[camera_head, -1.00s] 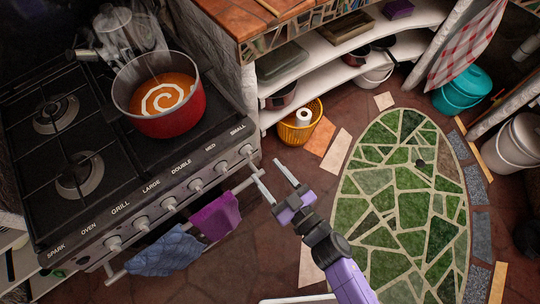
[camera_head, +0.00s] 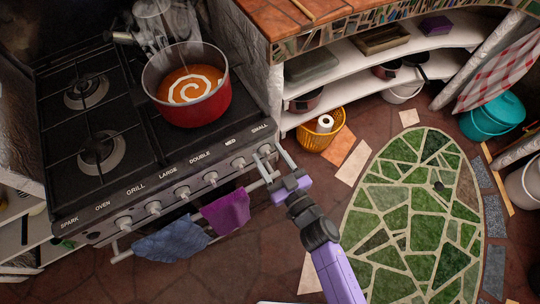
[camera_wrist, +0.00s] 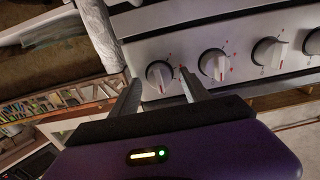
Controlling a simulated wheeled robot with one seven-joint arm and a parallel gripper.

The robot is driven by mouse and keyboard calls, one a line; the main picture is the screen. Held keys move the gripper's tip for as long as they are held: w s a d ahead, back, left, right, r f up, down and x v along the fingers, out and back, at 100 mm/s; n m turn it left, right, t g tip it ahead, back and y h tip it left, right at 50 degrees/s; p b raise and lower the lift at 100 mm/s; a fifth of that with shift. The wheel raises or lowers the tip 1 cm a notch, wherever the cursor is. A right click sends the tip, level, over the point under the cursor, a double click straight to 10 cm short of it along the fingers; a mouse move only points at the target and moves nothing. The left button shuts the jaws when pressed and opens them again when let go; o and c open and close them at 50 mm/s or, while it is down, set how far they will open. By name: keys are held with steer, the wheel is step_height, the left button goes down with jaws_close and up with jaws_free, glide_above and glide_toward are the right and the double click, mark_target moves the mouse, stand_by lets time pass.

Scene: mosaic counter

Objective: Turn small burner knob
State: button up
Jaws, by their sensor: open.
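The small burner knob (camera_head: 265,149) is the rightmost knob on the stove's front panel, under the "SMALL" label. In the wrist view it is a round silver knob (camera_wrist: 159,75) with a red-marked pointer. My gripper (camera_head: 270,153) is open, with its fingertips close to this knob. In the wrist view the gripper (camera_wrist: 160,85) has one finger on each side of the knob's outline. I cannot tell whether either finger touches it. The knob beside it (camera_wrist: 213,64) is just right of the fingers in the wrist view.
A red pot (camera_head: 197,105) of orange soup sits on the hob above the panel. A purple cloth (camera_head: 226,211) and a blue cloth (camera_head: 170,244) hang on the oven rail (camera_head: 120,257) below the knobs. A yellow basket (camera_head: 322,133) stands right of the stove.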

jaws_close()
steer(key=shift+n, duration=0.3)
steer(key=n+b, duration=0.1)
steer(key=n, duration=0.4)
steer(key=shift+f, duration=0.15)
steer(key=n+b, duration=0.1)
steer(key=n, duration=0.5)
steer(key=shift+s+a+b, duration=0.1)
steer(key=shift+b, duration=0.2)
stand_by(0.5)
jaws_free()
